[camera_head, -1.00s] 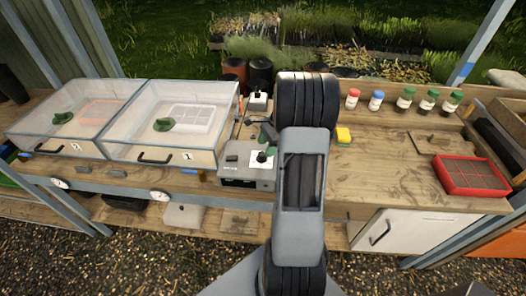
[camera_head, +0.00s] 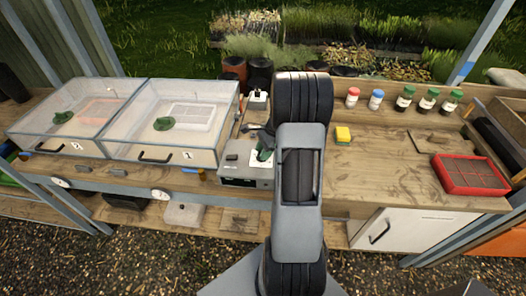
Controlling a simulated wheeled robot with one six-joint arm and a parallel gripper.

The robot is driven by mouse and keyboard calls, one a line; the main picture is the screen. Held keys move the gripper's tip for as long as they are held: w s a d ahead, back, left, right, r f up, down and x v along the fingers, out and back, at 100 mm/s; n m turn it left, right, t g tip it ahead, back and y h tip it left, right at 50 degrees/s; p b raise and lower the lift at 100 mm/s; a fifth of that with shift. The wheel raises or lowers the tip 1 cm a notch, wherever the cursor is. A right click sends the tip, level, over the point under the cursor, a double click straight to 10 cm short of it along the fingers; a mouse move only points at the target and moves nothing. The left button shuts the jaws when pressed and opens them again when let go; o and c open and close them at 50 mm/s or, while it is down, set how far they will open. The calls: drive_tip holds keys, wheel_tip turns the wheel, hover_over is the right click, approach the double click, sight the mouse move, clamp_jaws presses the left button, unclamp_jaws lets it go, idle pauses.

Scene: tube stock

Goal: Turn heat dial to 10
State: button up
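A grey control box (camera_head: 245,178) sits at the bench's front edge, right of the two clear-lidded cases. No scale or number on the dial is readable.
Two clear-lidded cases (camera_head: 147,157) stand at left, with round white gauges (camera_head: 160,194) on the bench front below. A yellow sponge (camera_head: 343,134), several capped bottles (camera_head: 404,98) and a red tray (camera_head: 470,175) are at right.

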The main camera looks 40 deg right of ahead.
drive_tip(key=c, duration=0.4)
drive_tip(key=shift+o, duration=0.2)
drive_tip(key=shift+n, duration=0.3)
drive_tip(key=n+g, duration=0.1)
drive_tip(key=n, duration=0.1)
drive_tip(key=n+g, duration=0.1)
drive_tip(key=n, duration=0.1)
drive_tip(key=shift+w+n, duration=0.2)
drive_tip(key=shift+n, duration=0.2)
drive_tip(key=n+g, duration=0.1)
drive_tip(key=n, duration=0.1)
drive_tip(key=n+g, duration=0.1)
drive_tip(key=n, duration=0.2)
drive_tip(key=shift+w+h, duration=0.1)
drive_tip(key=shift+h, duration=0.3)
drive_tip(key=n, duration=0.3)
drive_tip(key=n+g+h, duration=0.1)
drive_tip(key=n, duration=0.1)
drive_tip(key=shift+w+a+n+h+b, duration=0.1)
drive_tip(key=shift+a+n+h+b, duration=0.05)
drive_tip(key=shift+n+h+b, duration=0.2)
drive_tip(key=n+h, duration=0.1)
drive_tip(key=n, duration=0.4)
drive_tip(key=shift+a+g+h, duration=0.15)
drive_tip(key=shift+g+h, duration=0.15)
drive_tip(key=shift+h, duration=0.05)
drive_tip(key=shift+n, duration=0.25)
drive_tip(key=o, duration=0.9)
